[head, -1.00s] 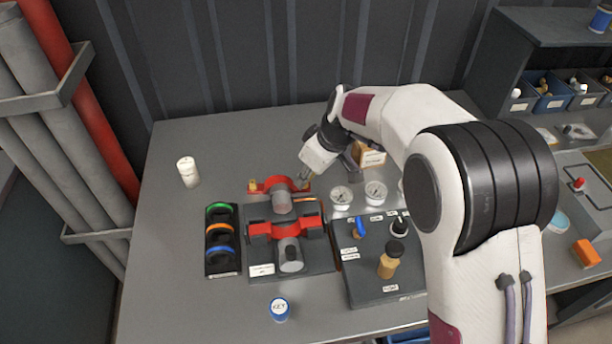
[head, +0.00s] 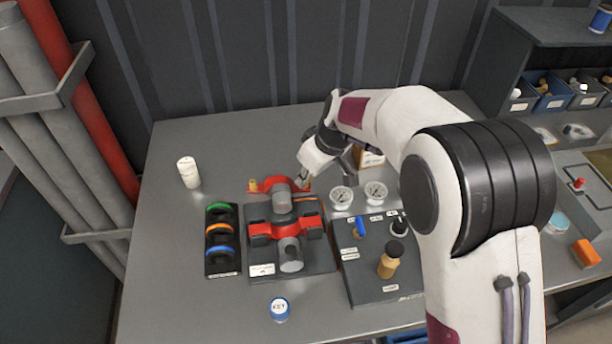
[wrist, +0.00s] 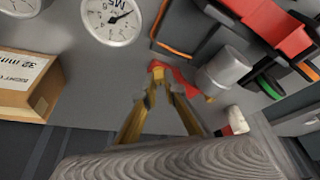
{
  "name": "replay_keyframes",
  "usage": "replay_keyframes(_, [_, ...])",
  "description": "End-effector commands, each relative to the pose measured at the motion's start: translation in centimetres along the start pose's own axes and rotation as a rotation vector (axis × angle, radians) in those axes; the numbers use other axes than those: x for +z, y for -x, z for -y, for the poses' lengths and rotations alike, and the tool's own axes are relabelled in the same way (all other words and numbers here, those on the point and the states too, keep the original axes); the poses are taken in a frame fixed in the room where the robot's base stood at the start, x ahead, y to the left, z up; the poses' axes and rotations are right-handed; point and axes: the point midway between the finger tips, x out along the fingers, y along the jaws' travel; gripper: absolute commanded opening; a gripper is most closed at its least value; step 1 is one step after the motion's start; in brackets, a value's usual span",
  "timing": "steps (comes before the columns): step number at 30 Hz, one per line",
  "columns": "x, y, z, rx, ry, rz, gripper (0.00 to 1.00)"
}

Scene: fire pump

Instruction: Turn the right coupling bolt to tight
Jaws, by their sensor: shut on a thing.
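The pump coupling has a red flange (head: 260,184) around a grey cylinder (head: 281,201). A brass bolt, the left one (head: 252,185), stands at the flange's left end. My gripper (head: 305,183) is at the flange's right end, pointing down. In the wrist view my gripper's yellow fingers (wrist: 160,95) come together at the red flange's end (wrist: 156,65), beside the grey cylinder (wrist: 222,70). They are shut on the right coupling bolt, which they mostly hide. I cannot tell how tight it is.
Two white gauges (head: 342,197) stand close right of the coupling, and a cardboard box (head: 370,156) behind them. A rack of coloured rings (head: 222,240) lies left. A white cylinder (head: 188,172) stands at the back left. The table's left side is mostly clear.

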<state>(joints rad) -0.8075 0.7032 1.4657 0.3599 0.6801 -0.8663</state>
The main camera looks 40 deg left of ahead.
Motion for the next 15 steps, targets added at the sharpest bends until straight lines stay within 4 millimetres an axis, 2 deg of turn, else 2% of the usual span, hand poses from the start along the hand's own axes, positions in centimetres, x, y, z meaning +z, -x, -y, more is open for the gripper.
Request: replay_keyframes(15, [-0.05,-0.01,0.12,0.052,-0.124,-0.001,0.00])
